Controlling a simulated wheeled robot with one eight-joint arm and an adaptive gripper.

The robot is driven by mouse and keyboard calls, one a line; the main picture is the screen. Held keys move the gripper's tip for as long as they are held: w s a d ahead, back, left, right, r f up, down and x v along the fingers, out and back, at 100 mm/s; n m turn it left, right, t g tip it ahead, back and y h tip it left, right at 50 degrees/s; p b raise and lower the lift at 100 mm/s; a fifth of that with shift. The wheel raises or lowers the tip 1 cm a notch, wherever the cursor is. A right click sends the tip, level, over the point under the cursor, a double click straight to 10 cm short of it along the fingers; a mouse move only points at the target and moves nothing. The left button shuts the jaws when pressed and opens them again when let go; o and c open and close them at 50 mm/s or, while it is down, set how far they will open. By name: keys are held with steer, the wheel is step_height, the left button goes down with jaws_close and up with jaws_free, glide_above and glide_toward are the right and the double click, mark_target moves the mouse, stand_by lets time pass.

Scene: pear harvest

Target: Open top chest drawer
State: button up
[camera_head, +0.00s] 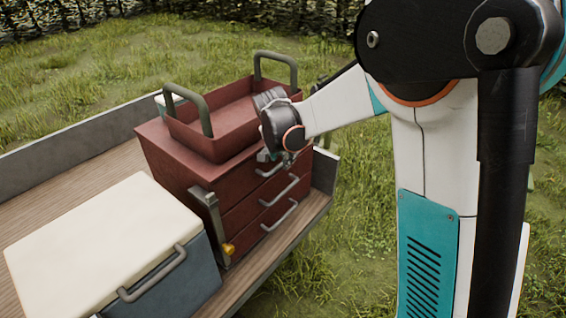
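A dark red chest (180,173) stands on the wagon bed, with several drawers on its right-facing front. The top drawer's grey bar handle (266,173) is partly hidden by my gripper. My gripper (274,156) is at the upper part of the drawer front, right by the top handle. Its fingers are small and mostly hidden behind my wrist, so I cannot tell if they are open, shut or touching the handle. The lower drawers' handles (280,190) are in plain view. All drawers look closed.
A red open tray (215,143) with two upright handles sits on the chest. A grey bar with a yellow knob (229,249) is at the chest's front corner. A blue cooler with a cream lid (100,240) stands at left. Grass lies beyond the wagon edge (268,276).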

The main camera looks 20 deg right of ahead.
steer(key=shift+x, duration=0.95)
jaws_close()
steer(key=s+d+p, duration=0.1)
steer(key=s+d, duration=1.1)
steer(key=s, duration=0.5)
steer(key=shift+s+d, duration=0.3)
steer(key=shift+d, duration=0.05)
jaws_free()
